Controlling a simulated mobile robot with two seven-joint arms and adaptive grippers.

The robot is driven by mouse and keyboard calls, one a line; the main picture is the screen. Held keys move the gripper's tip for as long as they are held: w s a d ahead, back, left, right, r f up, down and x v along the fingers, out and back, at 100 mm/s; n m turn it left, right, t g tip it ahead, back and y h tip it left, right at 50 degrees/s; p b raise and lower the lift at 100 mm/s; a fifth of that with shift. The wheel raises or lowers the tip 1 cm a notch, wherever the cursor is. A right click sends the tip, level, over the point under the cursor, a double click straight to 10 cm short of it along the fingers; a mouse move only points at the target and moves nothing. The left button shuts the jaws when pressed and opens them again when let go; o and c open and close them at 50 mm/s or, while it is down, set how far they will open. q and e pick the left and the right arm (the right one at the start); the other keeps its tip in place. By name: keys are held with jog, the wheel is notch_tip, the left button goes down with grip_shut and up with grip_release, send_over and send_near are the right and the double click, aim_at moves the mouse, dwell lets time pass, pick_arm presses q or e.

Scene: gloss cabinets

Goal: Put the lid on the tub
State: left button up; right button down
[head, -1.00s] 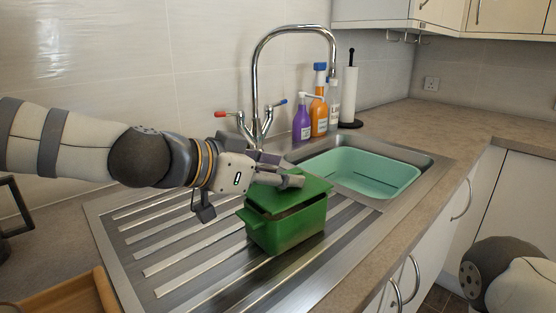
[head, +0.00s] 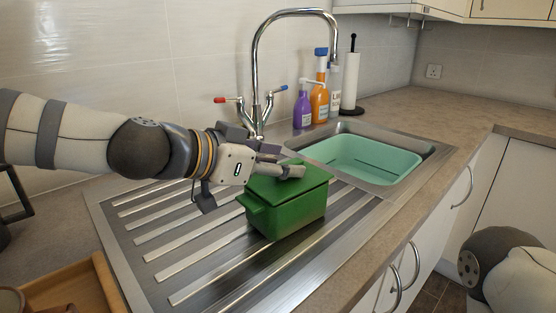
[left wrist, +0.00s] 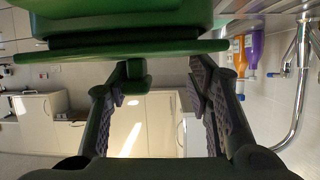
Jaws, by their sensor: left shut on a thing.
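The green tub (head: 286,219) stands on the ribbed steel draining board, left of the sink bowl. The green lid (head: 312,180) lies over the tub's top and looks about level and lined up with the rim. My left gripper (head: 283,172) is above the lid, shut on it; its fingers hide part of the lid's top. In the upturned left wrist view, the lid (left wrist: 60,56) crosses the top with the tub (left wrist: 110,14) beyond it. A dark band shows between them; I cannot tell whether the lid is fully seated. My right gripper is out of view.
The tap (head: 257,100) rises behind the tub. A mint basin (head: 368,158) sits in the sink. Bottles (head: 319,103) and a paper roll (head: 351,80) stand at the back. A wooden tray (head: 75,288) is at lower left. The draining board's (head: 180,250) front left is clear.

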pick_arm(q)
jog(key=shift+f, duration=0.35)
jog(key=o, duration=1.2)
jog(key=shift+r, duration=0.15)
notch_tip(320, 180, up, 10)
